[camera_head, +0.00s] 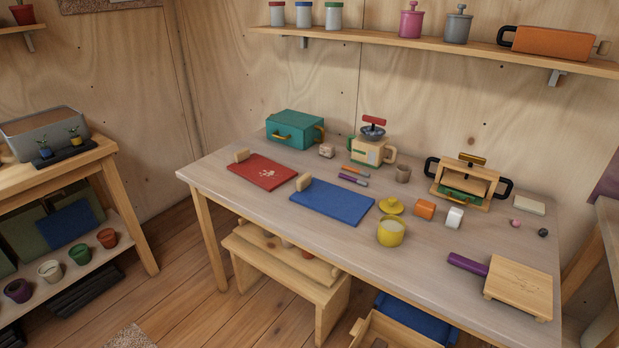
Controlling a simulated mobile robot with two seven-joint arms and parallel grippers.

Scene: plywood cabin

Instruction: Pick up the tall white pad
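A small white block (454,217) stands on the long table, right of an orange block (425,209) of similar size. A flat pale, off-white pad (529,205) lies farther back at the table's right end. I cannot tell for sure which of these two is the tall white pad. Neither is covered by anything. Neither of my grippers shows in the head view.
On the table (290,215) are a yellow pot (391,232), its lid (391,206), a blue mat (331,202), a red mat (263,171), a wooden press (466,183) and a purple-handled board (520,284). A shelf (450,45) hangs above. The table's front middle is clear.

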